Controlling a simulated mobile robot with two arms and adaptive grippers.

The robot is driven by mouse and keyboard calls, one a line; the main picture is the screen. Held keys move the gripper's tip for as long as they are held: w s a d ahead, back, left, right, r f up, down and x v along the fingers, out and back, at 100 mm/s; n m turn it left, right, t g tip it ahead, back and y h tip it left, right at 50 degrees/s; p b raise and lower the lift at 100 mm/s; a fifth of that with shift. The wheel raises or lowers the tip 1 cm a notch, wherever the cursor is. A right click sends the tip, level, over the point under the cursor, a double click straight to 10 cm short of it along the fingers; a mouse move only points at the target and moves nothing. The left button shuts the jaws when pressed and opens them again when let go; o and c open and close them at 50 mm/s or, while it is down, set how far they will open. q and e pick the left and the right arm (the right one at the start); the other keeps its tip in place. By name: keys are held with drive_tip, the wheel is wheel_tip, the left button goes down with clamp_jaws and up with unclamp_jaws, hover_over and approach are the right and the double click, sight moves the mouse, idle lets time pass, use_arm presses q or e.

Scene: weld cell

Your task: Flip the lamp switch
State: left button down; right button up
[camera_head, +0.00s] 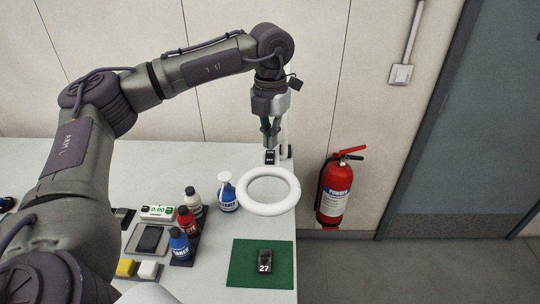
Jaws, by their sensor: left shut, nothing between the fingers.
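A white ring lamp (243,192) stands at the right end of the white table. Its post is partly hidden behind my left gripper. A small black switch (270,157) with white lettering sits low on the lamp's post, behind the ring. My left gripper (270,146) comes down from above, with its shut, empty fingertips just over the switch. I cannot tell whether the fingertips touch it. My right gripper is not in view.
A green mat (240,277) with a small dark device marked 27 (264,261) lies in front of the ring. Several bottles, including a blue-and-white spray bottle (227,198), stand left of it. A red fire extinguisher (335,190) hangs right of the table.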

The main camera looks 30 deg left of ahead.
sight(270, 152)
use_arm(q)
drive_tip(key=shift+s+f+b, duration=0.1)
drive_tip(key=shift+f+b, duration=0.65)
drive_tip(key=shift+f, duration=0.35)
idle(0.4)
drive_tip(key=shift+r+p, duration=0.6)
drive_tip(key=shift+r, duration=0.2)
drive_tip(key=shift+r+p, duration=1.75)
drive_tip(key=shift+r, duration=1)
drive_tip(key=shift+f, duration=0.1)
